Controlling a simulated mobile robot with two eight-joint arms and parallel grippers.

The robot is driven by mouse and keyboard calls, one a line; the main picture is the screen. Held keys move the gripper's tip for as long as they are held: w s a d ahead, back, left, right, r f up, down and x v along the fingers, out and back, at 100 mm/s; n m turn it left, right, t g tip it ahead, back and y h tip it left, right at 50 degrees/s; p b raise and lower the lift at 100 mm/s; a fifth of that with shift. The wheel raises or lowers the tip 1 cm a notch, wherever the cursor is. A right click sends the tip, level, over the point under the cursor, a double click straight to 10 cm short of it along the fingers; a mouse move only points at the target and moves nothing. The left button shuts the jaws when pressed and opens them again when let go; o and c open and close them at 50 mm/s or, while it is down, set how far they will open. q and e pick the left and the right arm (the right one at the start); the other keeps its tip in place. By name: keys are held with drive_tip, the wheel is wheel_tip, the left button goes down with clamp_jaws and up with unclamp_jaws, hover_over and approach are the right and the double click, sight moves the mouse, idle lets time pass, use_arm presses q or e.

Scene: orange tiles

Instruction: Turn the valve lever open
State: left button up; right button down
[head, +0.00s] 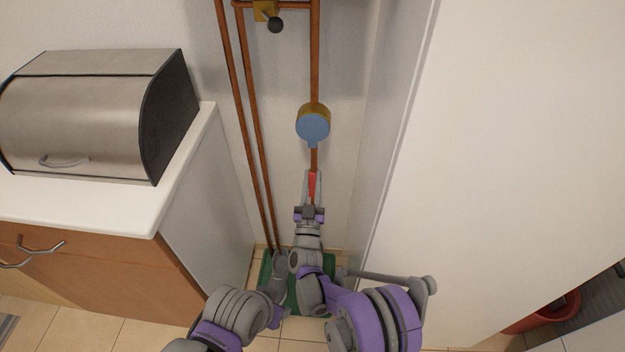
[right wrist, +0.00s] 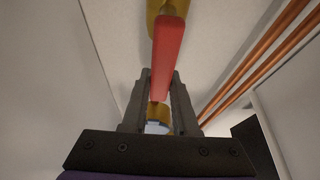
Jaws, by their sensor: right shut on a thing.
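The red valve lever (head: 312,186) shows in the head view in front of a vertical copper pipe, below a round blue-faced meter (head: 313,127). It points along the line of the pipe there. My right gripper (head: 311,190) is at the lever, its fingers on either side of it. In the right wrist view the red lever (right wrist: 168,50) runs between the two dark fingers of the right gripper (right wrist: 160,88), which are shut on it. A yellow brass part (right wrist: 178,6) shows at the lever's far end.
A counter (head: 80,204) with a steel bread box (head: 85,115) stands at left. Copper pipes (head: 255,130) run down the niche wall. A tall white panel (head: 500,140) closes the right side. A green object (head: 298,298) lies on the tiled floor below.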

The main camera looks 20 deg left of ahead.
drive_tip(key=shift+r, duration=0.1)
drive_tip(key=c, duration=0.7)
unclamp_jaws()
drive_tip(key=p+v, duration=0.1)
drive_tip(key=v, duration=1)
drive_tip(key=shift+w, duration=0.1)
